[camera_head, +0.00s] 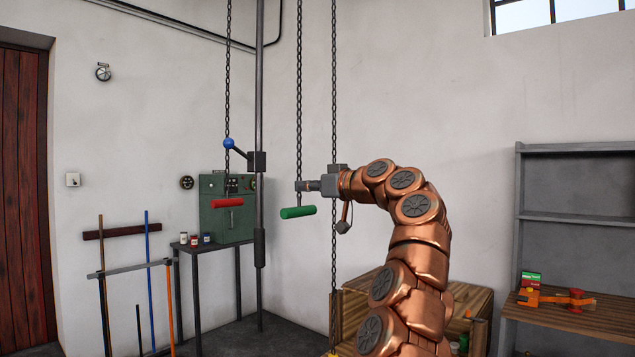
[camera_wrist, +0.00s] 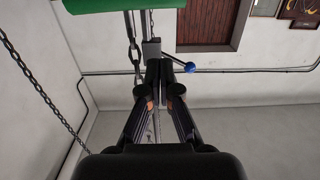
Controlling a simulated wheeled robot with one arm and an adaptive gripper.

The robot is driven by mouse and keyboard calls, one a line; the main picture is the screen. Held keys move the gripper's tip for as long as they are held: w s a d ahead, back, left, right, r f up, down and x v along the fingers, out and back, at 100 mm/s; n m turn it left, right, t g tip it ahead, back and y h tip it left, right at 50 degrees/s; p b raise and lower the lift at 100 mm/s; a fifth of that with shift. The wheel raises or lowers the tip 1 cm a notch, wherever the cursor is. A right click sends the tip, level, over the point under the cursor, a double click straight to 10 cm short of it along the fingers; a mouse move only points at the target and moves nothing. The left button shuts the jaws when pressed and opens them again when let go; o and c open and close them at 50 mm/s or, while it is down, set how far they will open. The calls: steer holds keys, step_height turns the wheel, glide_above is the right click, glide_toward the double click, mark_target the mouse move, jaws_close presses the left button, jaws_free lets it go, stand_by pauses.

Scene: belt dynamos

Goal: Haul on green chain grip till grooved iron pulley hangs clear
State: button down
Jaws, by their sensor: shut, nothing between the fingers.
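The green chain grip (camera_head: 297,212) is a short bar hanging from a dark chain (camera_head: 299,90). My gripper (camera_head: 300,186) is shut and empty, level with the chain just above the green bar. In the wrist view, the green grip (camera_wrist: 88,5) is cut off by the top edge. A chain (camera_wrist: 132,45) runs just left of my closed fingertips (camera_wrist: 160,66); I cannot tell whether they touch it. No grooved iron pulley can be made out in either view.
A red grip (camera_head: 227,202) hangs from another chain to the left. A blue-knobbed lever (camera_head: 229,144) sits on a vertical pole (camera_head: 260,100). A third chain (camera_head: 334,90) passes by my wrist. A green box (camera_head: 227,218) stands on a table; a wooden crate (camera_head: 355,305) stands low behind my arm.

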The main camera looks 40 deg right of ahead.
steer(key=shift+w+a+f+b, duration=0.15)
steer(key=shift+w+f+b, duration=0.25)
steer(key=shift+f, duration=0.2)
steer(key=shift+w+a+f+b, duration=0.15)
steer(key=shift+w+f+b, duration=0.2)
steer(key=shift+f, duration=0.25)
steer(key=shift+w+d+f, duration=0.1)
steer(key=shift+w+f, duration=0.05)
steer(key=shift+f, duration=0.55)
steer(key=shift+f, duration=0.15)
